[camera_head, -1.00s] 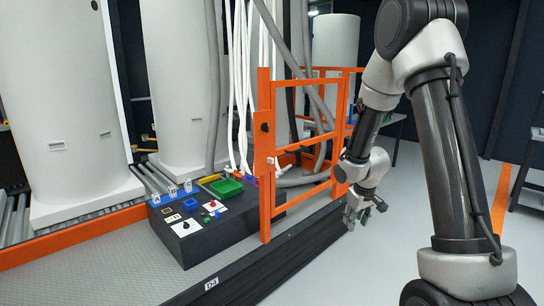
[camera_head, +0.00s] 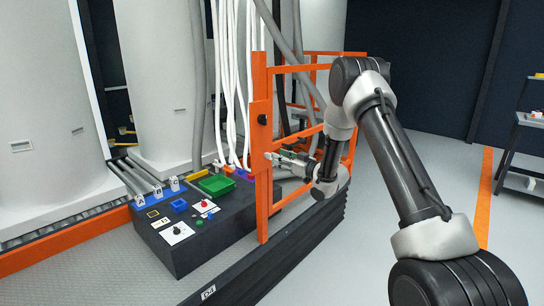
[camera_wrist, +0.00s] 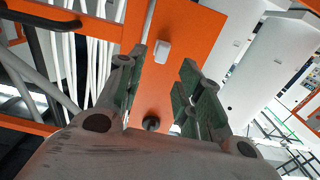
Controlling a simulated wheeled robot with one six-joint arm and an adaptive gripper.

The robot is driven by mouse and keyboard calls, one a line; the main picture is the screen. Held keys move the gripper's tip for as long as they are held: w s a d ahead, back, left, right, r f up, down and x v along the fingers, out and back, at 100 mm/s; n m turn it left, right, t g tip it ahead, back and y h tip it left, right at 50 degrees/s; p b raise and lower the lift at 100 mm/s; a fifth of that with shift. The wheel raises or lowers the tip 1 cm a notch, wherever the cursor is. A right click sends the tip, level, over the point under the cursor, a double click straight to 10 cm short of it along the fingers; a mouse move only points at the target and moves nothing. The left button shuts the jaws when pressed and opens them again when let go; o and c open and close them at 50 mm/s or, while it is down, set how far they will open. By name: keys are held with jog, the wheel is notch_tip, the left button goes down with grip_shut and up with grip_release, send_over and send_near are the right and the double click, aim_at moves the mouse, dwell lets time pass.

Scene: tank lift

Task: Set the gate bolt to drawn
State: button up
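The orange gate (camera_head: 262,190) stands upright at the side of the platform, with a flat orange plate on its post. A dark round knob (camera_head: 262,119) sits on this plate. In the wrist view, the orange plate (camera_wrist: 185,30) carries a small pale block (camera_wrist: 163,50) and a dark round knob (camera_wrist: 151,123); I cannot tell which part is the gate bolt. My gripper (camera_head: 274,156) is at the gate, below the knob in the head view. In the wrist view, my gripper (camera_wrist: 163,62) is open, its fingers either side of the pale block, with no clear contact.
A dark control box (camera_head: 190,235) with a green tray (camera_head: 216,185), coloured buttons and knobs stands left of the gate. White hoses hang behind it, and large white tanks (camera_head: 50,100) stand at the left. The grey floor at right is clear up to a dark shelf (camera_head: 515,150).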

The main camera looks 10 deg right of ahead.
aim_at(268, 156)
jog(key=x, duration=0.5)
grip_shut()
